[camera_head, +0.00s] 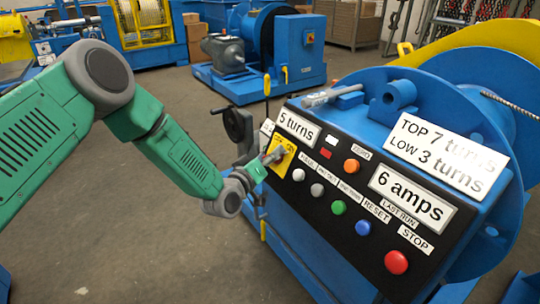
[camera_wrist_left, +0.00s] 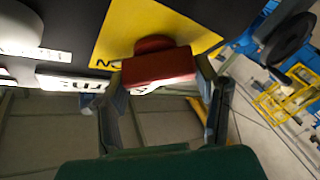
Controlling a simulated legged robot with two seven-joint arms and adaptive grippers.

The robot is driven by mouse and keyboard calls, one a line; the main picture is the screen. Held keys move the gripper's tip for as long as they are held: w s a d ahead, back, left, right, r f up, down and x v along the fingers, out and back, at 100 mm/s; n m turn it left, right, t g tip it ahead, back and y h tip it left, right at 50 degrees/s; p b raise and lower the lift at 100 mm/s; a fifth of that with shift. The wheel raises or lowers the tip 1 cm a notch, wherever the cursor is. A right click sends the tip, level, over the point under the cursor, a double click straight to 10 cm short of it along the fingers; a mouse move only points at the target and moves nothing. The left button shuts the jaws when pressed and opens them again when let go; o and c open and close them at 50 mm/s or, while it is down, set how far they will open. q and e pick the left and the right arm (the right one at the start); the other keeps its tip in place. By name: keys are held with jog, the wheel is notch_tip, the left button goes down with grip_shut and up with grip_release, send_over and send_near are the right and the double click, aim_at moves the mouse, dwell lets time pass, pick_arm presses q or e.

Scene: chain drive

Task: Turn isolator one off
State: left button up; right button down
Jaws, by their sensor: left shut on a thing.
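The isolator's red handle (camera_wrist_left: 158,68) shows in the left wrist view, on a yellow plate (camera_wrist_left: 155,30) set in a black panel. In the head view the yellow plate (camera_head: 281,162) is at the left end of the control panel, and my gripper hides the handle there. My left gripper (camera_head: 274,156) reaches the plate from the left. In the left wrist view its two fingers (camera_wrist_left: 160,78) are on either side of the red handle, shut on it. The handle's long side lies roughly level across that view. My right gripper is not in view.
The black control panel (camera_head: 345,241) has several coloured buttons, including a red STOP button (camera_head: 396,262) and a blue button (camera_head: 362,228). Displays read 5 turns (camera_head: 298,127) and 6 amps (camera_head: 409,199). A black handwheel (camera_head: 238,124) stands just behind the gripper. Open floor (camera_head: 160,240) lies left.

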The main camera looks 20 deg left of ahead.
pick_arm(q)
jog(key=shift+w+a+r, duration=0.1)
jog(key=shift+w+a, duration=0.05)
jog(key=shift+a, duration=0.1)
jog(key=shift+d+r+n+y+p, duration=0.1)
jog(key=shift+n+y+p, duration=0.6)
jog(key=shift+n, duration=0.4)
jog(key=shift+n+g+y+p, duration=0.5)
jog(key=shift+n+p, duration=0.1)
jog(key=shift+n, duration=0.4)
jog(key=n+g+y+p, duration=0.1)
jog(key=n+p, duration=0.1)
jog(key=n, duration=0.1)
jog(key=n+g+y+p, duration=0.1)
jog(key=n+g+p, duration=0.1)
jog(key=n, duration=0.1)
jog(key=n+g+p, duration=0.2)
jog(key=n, duration=0.1)
jog(key=n+g+p, duration=0.1)
jog(key=p, duration=0.1)
jog(key=shift+f+n, duration=0.25)
jog(key=shift+n, duration=0.15)
jog(key=shift+s+f+n+g+p, duration=0.2)
jog(key=shift+n+g+p, duration=0.7)
jog(key=shift+n+p, duration=0.2)
jog(key=shift+f, duration=0.1)
jog(key=o, duration=1.2)
